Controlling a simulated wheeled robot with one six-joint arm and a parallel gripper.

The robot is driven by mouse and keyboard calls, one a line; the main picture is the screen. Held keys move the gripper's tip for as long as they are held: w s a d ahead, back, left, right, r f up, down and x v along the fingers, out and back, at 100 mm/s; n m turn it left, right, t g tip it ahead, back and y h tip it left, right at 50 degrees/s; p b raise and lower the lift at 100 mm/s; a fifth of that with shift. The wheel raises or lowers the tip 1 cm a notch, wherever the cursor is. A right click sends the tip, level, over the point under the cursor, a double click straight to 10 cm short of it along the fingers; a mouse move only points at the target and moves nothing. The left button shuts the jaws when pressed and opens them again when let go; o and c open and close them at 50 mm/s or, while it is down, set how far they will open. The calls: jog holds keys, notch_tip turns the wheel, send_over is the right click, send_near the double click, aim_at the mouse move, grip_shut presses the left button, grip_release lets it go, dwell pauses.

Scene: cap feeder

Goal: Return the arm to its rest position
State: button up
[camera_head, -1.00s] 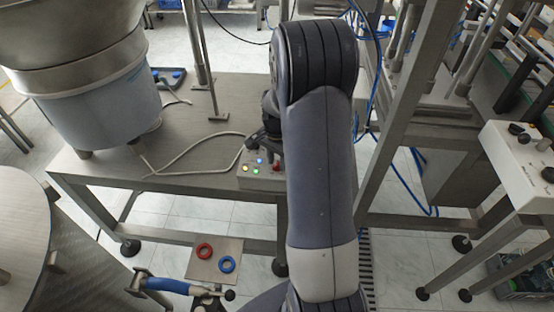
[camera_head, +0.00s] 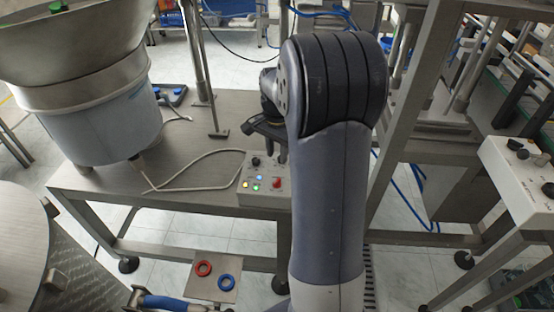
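My arm (camera_head: 330,200) rises through the middle of the head view, with its large dark joint (camera_head: 335,85) at the top. Its far end bends away behind that joint. The visible part of my gripper (camera_head: 262,126) is a dark shape just left of the arm, seen above the back of the control box. The rest of it is hidden by my own arm, so I cannot tell whether it is open or shut. No held object shows.
A control box (camera_head: 253,199) with lit buttons and a red button sits on the steel table (camera_head: 195,155), close to the arm. The bowl feeder (camera_head: 100,125) stands left. A metal frame (camera_head: 405,120) stands close right. A plate with red and blue rings (camera_head: 214,290) is below.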

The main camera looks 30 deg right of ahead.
aim_at(277, 180)
jog(key=shift+r, duration=0.1)
notch_tip(277, 180, down, 11)
jog(key=shift+r, duration=0.1)
dwell(0.6)
jog(key=shift+r, duration=0.1)
